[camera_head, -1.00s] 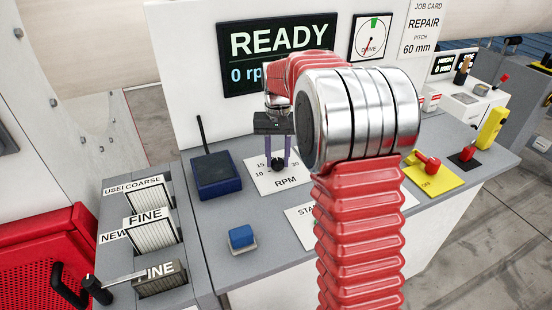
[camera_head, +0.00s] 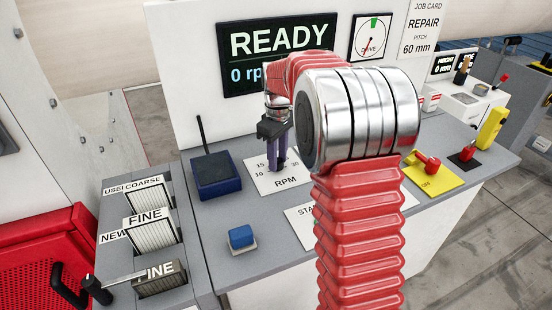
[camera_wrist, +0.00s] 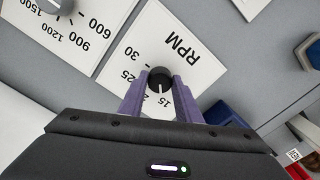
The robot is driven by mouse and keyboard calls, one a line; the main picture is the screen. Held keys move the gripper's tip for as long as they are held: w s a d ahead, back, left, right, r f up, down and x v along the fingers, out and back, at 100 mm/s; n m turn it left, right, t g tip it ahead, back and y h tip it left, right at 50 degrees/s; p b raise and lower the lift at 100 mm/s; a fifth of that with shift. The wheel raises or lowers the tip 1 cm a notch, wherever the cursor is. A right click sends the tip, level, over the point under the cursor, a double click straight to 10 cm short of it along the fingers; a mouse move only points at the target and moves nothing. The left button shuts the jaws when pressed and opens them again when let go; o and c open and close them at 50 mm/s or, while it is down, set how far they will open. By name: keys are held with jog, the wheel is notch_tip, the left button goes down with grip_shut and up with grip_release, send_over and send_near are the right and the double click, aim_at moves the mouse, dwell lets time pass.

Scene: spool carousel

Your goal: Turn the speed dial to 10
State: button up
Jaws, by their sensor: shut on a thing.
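The speed dial (camera_wrist: 160,76) is a small black knob on a white RPM card (camera_wrist: 195,45). In the wrist view its white pointer line points down the picture, close to the 15 mark. The 30 and 25 marks show to the left; the 10 mark cannot be made out there. My gripper (camera_wrist: 161,82) has its two purple fingers on either side of the knob, shut on it. In the head view my gripper (camera_head: 277,165) reaches down onto the RPM card (camera_head: 292,186), and its fingers hide the knob.
A blue box with an antenna (camera_head: 216,176) stands left of the card. A blue button (camera_head: 241,236) is in front. The display (camera_head: 275,52) behind reads READY and 0 rpm. A yellow plate with a red lever (camera_head: 430,175) is at right.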

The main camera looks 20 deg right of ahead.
jog(key=n, duration=0.4)
jog(key=shift+w+r+n, duration=0.15)
jog(key=shift+w+n, duration=0.05)
jog(key=shift+n, duration=0.2)
jog(key=n, duration=0.4)
jog(key=shift+a, duration=0.1)
jog(key=shift+n, duration=0.3)
jog(key=o, duration=1.1)
jog(key=shift+s, duration=0.1)
jog(key=shift+c, duration=0.2)
notch_tip(320, 180, up, 14)
jog(key=shift+f, duration=0.25)
